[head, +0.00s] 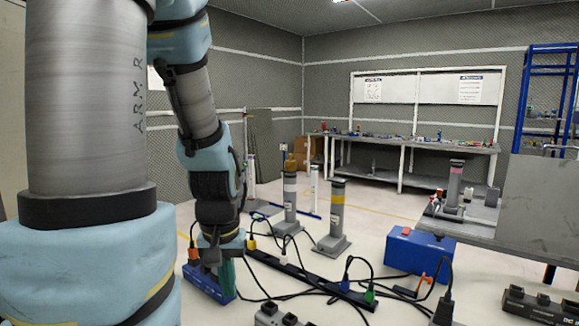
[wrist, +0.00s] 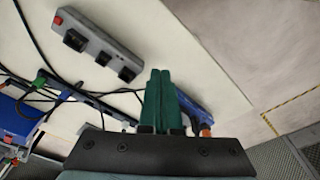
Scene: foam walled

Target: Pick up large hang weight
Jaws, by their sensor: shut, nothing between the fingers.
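I cannot pick out a large hang weight with certainty in either view. My gripper (head: 226,280) hangs low at the left centre of the head view, beside a blue strip-like object (head: 200,284) with an orange part. In the wrist view my gripper's green fingers (wrist: 160,72) are together and empty, over a pale surface. The blue object (wrist: 210,110) is just right of the fingers there and partly hidden behind them.
A dark power strip (head: 310,280) with cables crosses the pale surface. A grey strip (wrist: 98,45) lies left of the fingers. Grey posts (head: 336,215) (head: 290,200), a blue box (head: 420,250) and a grey table (head: 540,205) stand beyond. A workbench (head: 400,147) lines the back.

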